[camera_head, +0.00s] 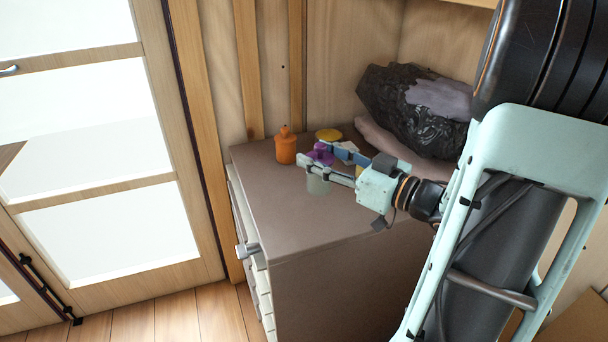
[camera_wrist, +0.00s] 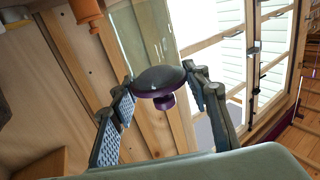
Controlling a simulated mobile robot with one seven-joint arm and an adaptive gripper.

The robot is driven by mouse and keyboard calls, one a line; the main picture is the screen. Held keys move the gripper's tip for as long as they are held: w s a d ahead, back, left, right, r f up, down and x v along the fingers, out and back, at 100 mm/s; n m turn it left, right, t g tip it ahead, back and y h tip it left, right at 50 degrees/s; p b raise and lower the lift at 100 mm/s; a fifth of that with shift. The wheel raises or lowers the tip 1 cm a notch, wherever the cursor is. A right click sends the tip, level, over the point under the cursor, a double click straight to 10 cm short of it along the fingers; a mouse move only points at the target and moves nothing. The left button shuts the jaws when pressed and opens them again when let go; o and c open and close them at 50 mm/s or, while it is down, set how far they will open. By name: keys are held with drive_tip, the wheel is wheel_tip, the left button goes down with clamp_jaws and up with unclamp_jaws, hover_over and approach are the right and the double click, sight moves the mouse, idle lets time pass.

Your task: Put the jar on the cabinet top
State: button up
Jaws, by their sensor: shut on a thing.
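The jar has a purple lid (camera_head: 320,153) with a knob and a pale, see-through body (camera_head: 318,184). My gripper (camera_head: 316,159) is shut on the jar, with one finger on each side of its lid. In the wrist view, the lid (camera_wrist: 160,78) sits between the fingertips, and the clear body extends beyond it. The jar is over the brown cabinet top (camera_head: 300,220). I cannot tell whether its base touches the surface.
An orange bottle (camera_head: 286,146) stands left of the jar. A yellow round thing (camera_head: 328,134) is behind it. A dark, crumpled bag (camera_head: 405,105) lies at the back right. The cabinet top's front part is clear. A glazed door (camera_head: 110,150) is at left.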

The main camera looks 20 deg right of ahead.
drive_tip(key=shift+w+d+f+b, duration=0.15)
drive_tip(key=shift+w+f+b, duration=0.45)
drive_tip(key=shift+f, duration=0.8)
drive_tip(key=shift+w+d+f+b, duration=0.3)
drive_tip(key=shift+w+f, duration=0.5)
drive_tip(key=shift+f, duration=0.6)
drive_tip(key=shift+w+d+f+b, duration=0.1)
drive_tip(key=shift+w+f+b, duration=0.55)
drive_tip(key=shift+f, duration=0.75)
drive_tip(key=shift+f, duration=0.1)
drive_tip(key=shift+f, duration=0.15)
drive_tip(key=o, duration=1.2)
drive_tip(key=shift+o, duration=0.2)
drive_tip(key=shift+s+r, duration=0.1)
drive_tip(key=shift+r, duration=0.15)
drive_tip(key=p+v, duration=0.3)
drive_tip(key=v, duration=0.8)
drive_tip(key=shift+s+d, duration=0.15)
drive_tip(key=shift+s, duration=0.2)
